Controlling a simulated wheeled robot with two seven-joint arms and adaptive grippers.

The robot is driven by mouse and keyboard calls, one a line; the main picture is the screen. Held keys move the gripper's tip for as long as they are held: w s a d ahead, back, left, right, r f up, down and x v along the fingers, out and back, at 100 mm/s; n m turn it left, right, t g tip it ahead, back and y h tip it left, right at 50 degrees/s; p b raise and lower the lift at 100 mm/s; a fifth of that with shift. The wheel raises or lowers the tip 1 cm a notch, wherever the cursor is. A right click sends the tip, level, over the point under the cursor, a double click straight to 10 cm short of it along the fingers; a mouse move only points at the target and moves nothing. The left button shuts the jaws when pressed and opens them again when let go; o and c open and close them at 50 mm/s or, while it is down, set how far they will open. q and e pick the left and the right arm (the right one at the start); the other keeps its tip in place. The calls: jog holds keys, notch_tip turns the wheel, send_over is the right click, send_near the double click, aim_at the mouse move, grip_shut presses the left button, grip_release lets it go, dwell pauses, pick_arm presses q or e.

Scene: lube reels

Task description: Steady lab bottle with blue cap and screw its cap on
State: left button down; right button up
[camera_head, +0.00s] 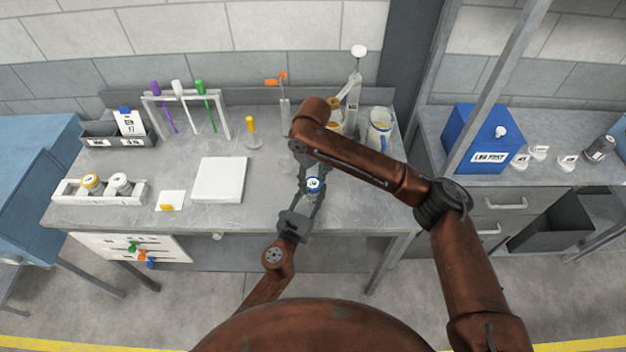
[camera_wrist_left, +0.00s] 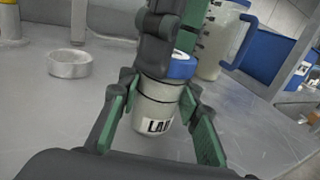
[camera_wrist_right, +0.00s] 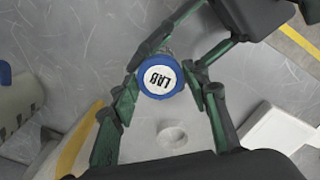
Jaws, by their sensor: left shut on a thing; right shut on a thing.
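The lab bottle (camera_wrist_left: 157,108) stands upright on the grey table, with a "LAB" label low on its front. Its blue cap (camera_wrist_right: 160,80) has a white top reading "LAB" and sits over the bottle's mouth; it also shows in the head view (camera_head: 314,184). I cannot tell how far it is threaded. My left gripper (camera_wrist_left: 158,98) is shut on the bottle's body from the front side. My right gripper (camera_wrist_right: 161,88) is above, shut on the cap with a finger on each side. My right gripper hides part of the cap in the left wrist view.
A small round dish (camera_wrist_left: 70,64) and a clear jug with a blue handle (camera_wrist_left: 222,40) are nearby. A white board (camera_head: 220,180) lies left of the bottle. A test-tube rack (camera_head: 188,95) stands at the back left. A white tray (camera_head: 70,196) holds jars.

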jog(key=o, duration=1.3)
jog(key=shift+r, duration=2.3)
jog(key=n, duration=0.1)
jog(key=r+n, duration=0.1)
jog(key=n, duration=0.2)
jog(key=shift+w+a+r+n, duration=0.1)
jog(key=shift+r+n, duration=0.2)
jog(key=shift+r, duration=0.1)
jog(key=n, duration=0.1)
jog(key=r+n, duration=0.1)
jog(key=n, duration=0.3)
jog(key=shift+r, duration=0.3)
